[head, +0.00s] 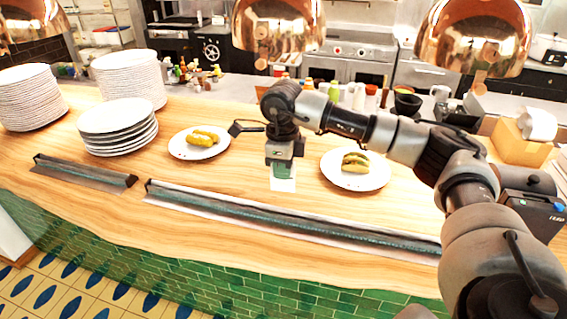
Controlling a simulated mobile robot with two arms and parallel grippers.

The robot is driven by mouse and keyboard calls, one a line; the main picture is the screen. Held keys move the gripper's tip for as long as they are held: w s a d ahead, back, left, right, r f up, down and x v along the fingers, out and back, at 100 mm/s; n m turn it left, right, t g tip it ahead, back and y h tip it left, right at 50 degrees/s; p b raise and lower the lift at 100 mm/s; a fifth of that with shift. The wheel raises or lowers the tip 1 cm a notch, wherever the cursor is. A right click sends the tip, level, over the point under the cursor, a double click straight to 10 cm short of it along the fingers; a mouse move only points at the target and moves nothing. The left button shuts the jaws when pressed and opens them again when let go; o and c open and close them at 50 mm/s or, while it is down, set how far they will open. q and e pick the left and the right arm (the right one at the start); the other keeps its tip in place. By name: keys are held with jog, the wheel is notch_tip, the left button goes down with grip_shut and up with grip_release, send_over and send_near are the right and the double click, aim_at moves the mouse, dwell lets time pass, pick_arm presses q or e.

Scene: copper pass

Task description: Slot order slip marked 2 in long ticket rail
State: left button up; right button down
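My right gripper (283,165) points down over the wooden counter, between two plates of food. It is shut on a white order slip (283,183), which hangs below the fingers. Any mark on the slip is too small to read. The long ticket rail (290,221) is a dark metal strip along the counter's front, running from left of centre to the lower right. The slip is behind the rail in the picture and appears apart from it. My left gripper is not in view.
A short rail (85,172) lies at the left. Plates with food stand left (188,153) and right (343,180) of the gripper. Plate stacks (118,130) fill the counter's left. Copper lamps (278,25) hang above.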

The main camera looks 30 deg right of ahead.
aim_at(284, 188)
pick_arm(q)
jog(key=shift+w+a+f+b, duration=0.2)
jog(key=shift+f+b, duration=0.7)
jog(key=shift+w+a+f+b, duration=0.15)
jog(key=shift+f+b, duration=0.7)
jog(key=shift+b, duration=0.05)
pick_arm(e)
jog(key=shift+m, duration=0.4)
jog(key=shift+d+f, duration=0.15)
jog(key=shift+f, duration=1.25)
jog(key=shift+d+f, duration=0.1)
jog(key=shift+f, duration=1.3)
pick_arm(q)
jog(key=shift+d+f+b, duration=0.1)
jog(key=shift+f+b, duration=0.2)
pick_arm(e)
jog(key=shift+f, duration=0.15)
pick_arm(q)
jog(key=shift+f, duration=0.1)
pick_arm(e)
jog(key=shift+f, duration=0.1)
pick_arm(q)
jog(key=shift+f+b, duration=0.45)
jog(key=shift+b, duration=0.1)
pick_arm(e)
jog(key=shift+f, duration=0.6)
jog(key=shift+f, duration=0.1)
